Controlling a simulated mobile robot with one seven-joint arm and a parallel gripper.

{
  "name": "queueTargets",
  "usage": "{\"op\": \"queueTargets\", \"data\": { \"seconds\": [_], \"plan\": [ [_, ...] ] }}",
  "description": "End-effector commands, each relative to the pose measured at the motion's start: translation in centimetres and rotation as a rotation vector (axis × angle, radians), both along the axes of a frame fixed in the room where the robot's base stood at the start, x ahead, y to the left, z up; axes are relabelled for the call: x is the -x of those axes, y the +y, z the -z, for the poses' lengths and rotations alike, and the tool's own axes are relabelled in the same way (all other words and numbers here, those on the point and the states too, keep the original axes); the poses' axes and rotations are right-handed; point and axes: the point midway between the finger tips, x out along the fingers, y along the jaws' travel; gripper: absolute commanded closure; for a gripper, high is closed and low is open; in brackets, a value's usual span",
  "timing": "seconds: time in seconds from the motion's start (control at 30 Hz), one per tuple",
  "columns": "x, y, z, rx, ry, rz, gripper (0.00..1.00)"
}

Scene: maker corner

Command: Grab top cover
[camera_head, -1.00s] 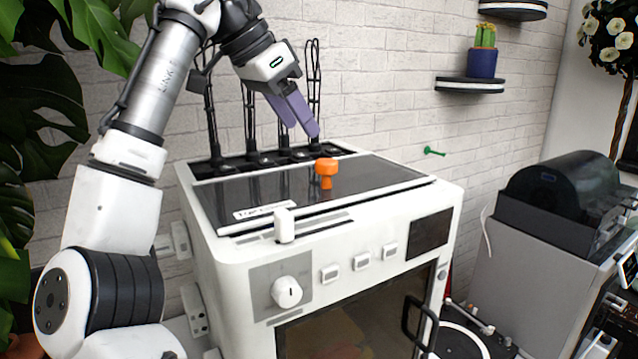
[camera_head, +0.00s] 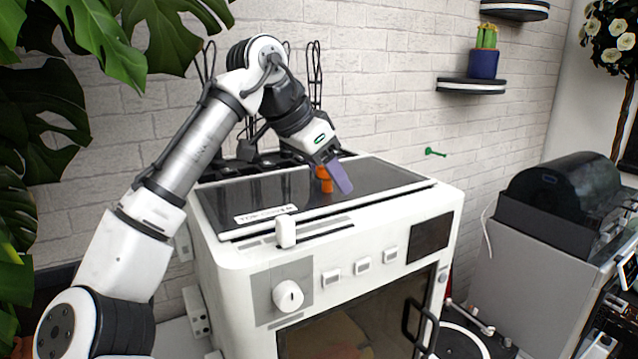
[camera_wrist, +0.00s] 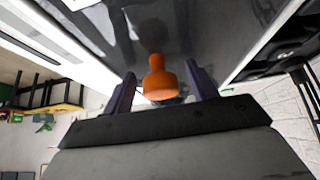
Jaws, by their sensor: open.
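The top cover (camera_head: 380,179) is a dark glossy panel on top of a white machine, with a "TOP COVER" label at its front left. An orange knob (camera_head: 324,173) stands upright on it, partly hidden by a finger in the head view. My gripper (camera_head: 336,178) is open and low over the panel at the knob. In the wrist view the orange knob (camera_wrist: 160,80) shows between the two purple fingers of my gripper (camera_wrist: 162,84), with a gap on each side. The dark panel (camera_wrist: 215,35) lies beyond it.
The white machine (camera_head: 240,275) has a dial, several buttons and a door handle on its front. A white slider knob (camera_head: 285,232) stands at the panel's front edge. Dark wire stands rise behind. A shelf with a cactus (camera_head: 482,63) is on the brick wall. Plant leaves hang at the left.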

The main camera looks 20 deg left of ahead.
Motion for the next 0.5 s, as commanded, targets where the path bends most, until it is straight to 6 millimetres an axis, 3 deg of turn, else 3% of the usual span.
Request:
{"op": "queueTargets", "data": {
  "seconds": [0.1,0.5],
  "plan": [
    [0.0,0.01,-0.02,0.0,0.0,0.0,0.45],
    [0.01,0.01,-0.05,0.001,-0.001,0.0,0.97]
  ]
}}
